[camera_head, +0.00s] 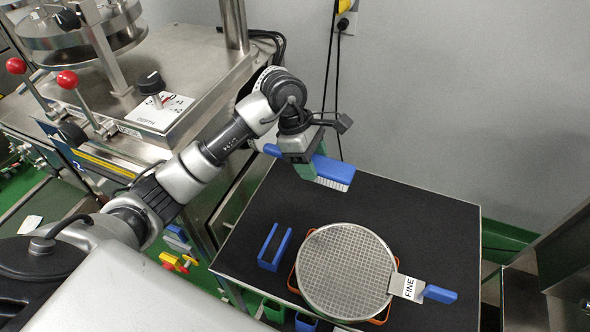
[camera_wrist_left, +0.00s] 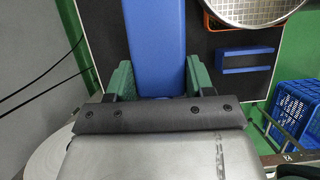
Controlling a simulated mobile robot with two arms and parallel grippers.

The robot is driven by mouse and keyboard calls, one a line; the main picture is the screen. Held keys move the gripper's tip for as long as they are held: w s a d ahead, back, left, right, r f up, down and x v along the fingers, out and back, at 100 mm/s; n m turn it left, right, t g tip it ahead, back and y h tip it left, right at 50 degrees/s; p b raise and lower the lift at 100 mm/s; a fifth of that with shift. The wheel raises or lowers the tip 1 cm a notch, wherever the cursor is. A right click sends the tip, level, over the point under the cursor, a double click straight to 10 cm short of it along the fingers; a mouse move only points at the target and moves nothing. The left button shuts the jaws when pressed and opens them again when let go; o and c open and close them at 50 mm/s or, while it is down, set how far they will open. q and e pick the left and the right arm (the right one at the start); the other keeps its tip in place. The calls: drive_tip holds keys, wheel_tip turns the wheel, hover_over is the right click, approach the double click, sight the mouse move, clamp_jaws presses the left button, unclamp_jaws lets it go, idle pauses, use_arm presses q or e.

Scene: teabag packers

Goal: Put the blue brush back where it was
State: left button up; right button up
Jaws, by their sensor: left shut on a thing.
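The blue brush (camera_head: 333,170) with pale bristles is in my left gripper (camera_head: 305,170), held above the back part of the black table top. In the left wrist view the blue brush (camera_wrist_left: 158,45) lies between the green fingers of my left gripper (camera_wrist_left: 160,80), which are shut on it. A blue U-shaped holder (camera_head: 274,248) stands empty on the table, below and left of the brush in the head view; it also shows in the left wrist view (camera_wrist_left: 246,60). My right gripper is not in view.
A round mesh sieve (camera_head: 345,270) with a "FINE" label and blue handle (camera_head: 440,294) rests on an orange frame right of the holder. The black table top (camera_head: 425,222) is clear at right. A steel machine (camera_head: 190,60) stands at left.

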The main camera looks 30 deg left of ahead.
use_arm(q)
drive_tip(key=shift+w+a, duration=0.15)
drive_tip(key=shift+w, duration=0.05)
drive_tip(key=a+f+p, duration=0.1)
drive_tip(key=a+f, duration=0.1)
drive_tip(key=a, duration=0.1)
drive_tip(key=w+a+f+p, duration=0.1)
drive_tip(key=a+f, duration=0.1)
drive_tip(key=a, duration=0.2)
drive_tip(key=w+a+f+p, duration=0.1)
drive_tip(key=a+f, duration=0.1)
drive_tip(key=a, duration=0.1)
drive_tip(key=shift+w+a+f, duration=0.1)
drive_tip(key=shift+a+f, duration=0.1)
drive_tip(key=shift+a, duration=0.1)
drive_tip(key=shift+a+f, duration=0.25)
wheel_tip(320, 180, down, 4)
drive_tip(key=shift+r+p, duration=0.15)
drive_tip(key=shift+p, duration=0.55)
drive_tip(key=shift+f, duration=0.2)
drive_tip(key=shift+a, duration=0.1)
drive_tip(key=shift+f+b, duration=0.2)
drive_tip(key=shift+b, duration=0.1)
drive_tip(key=o, duration=1.2)
